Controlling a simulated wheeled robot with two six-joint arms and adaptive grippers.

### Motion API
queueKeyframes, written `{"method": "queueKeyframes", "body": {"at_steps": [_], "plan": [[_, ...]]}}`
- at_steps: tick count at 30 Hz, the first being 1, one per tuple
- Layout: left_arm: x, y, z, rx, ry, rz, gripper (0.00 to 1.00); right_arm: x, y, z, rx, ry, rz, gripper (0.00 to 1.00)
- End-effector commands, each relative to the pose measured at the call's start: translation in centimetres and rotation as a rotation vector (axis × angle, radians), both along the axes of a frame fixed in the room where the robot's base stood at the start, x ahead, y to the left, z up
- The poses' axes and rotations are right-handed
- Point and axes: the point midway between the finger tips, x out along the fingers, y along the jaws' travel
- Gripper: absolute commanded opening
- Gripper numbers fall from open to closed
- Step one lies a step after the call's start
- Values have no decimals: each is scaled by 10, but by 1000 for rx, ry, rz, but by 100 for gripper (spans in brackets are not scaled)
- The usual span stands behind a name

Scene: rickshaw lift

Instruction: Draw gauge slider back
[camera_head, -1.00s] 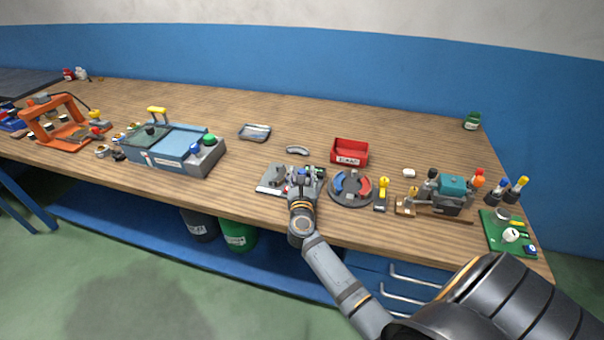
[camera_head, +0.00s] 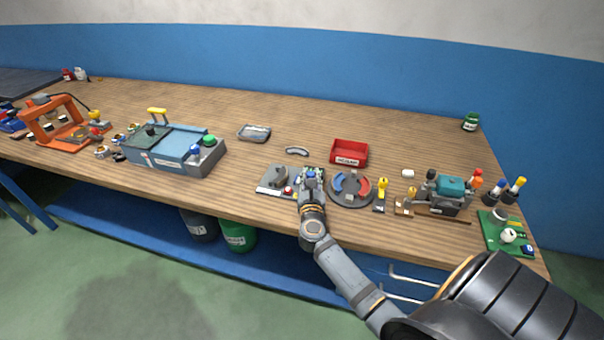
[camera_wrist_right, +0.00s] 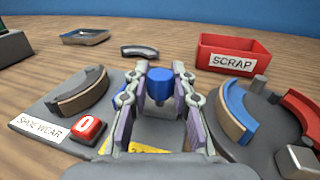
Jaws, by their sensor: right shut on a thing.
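The gauge (camera_head: 268,186) is a grey plate near the front edge of the bench, with a curved shoe, a red button marked 0 (camera_wrist_right: 88,130) and a label reading SHOE WEAR. Its slider has a blue knob (camera_wrist_right: 160,84), which stands between the fingers of my right gripper (camera_wrist_right: 159,98). My right gripper is shut on the blue knob, at the right end of the gauge in the head view (camera_head: 310,176). The lower part of the slider is hidden by the fingers. My left gripper is in neither view.
A round fixture (camera_head: 351,203) with blue and red curved shoes stands close to the right. A red SCRAP bin (camera_head: 350,152) is behind it. A loose curved shoe (camera_head: 297,151) and a metal tray (camera_head: 255,133) lie behind the gauge on clear bench.

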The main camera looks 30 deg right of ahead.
Motion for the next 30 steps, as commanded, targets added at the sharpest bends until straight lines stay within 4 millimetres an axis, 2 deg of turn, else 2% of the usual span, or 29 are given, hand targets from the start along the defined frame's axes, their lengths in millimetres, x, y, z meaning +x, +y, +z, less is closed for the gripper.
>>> {"method": "queueKeyframes", "body": {"at_steps": [3, 11, 12, 16, 26, 30], "plan": [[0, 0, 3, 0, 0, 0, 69, -8, -7, 0, -2, 4, -1, 0], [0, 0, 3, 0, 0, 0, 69, -9, -7, -1, -1, 4, -3, 0], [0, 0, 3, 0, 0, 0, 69, -9, -7, -1, -1, 4, -3, 29], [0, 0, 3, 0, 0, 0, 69, -9, -7, -1, -1, 4, -3, 47], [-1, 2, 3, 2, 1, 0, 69, -10, -5, -1, -1, 3, 0, 48], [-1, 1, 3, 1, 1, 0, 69, -27, 6, -2, 3, 4, -1, 48]]}}
